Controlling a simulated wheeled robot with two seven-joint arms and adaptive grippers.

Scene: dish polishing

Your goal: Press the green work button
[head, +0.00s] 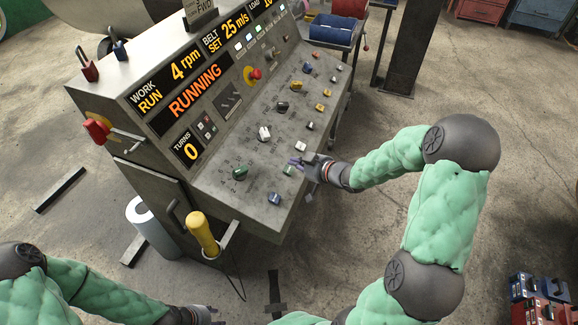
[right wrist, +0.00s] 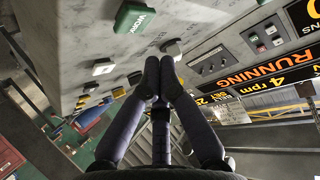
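The green work button (head: 288,170) is a small raised block on the sloping lower panel of the grey console (head: 225,190). In the right wrist view the green button (right wrist: 135,17), marked WORK, is near the top, left of my fingertips. My right gripper (head: 299,163) is right beside the button in the head view. Its fingertips (right wrist: 160,64) are together with nothing between them, and they appear apart from the button. My left gripper (head: 208,314) is at the bottom edge, partly cut off, away from the panel.
A dark green knob (head: 240,173), a white knob (head: 264,133), a white button (head: 300,146) and a blue button (head: 274,198) are nearby. A yellow-handled lever (head: 203,232) stands at the console's front. The display (head: 195,88) reads RUNNING. Open floor lies to the right.

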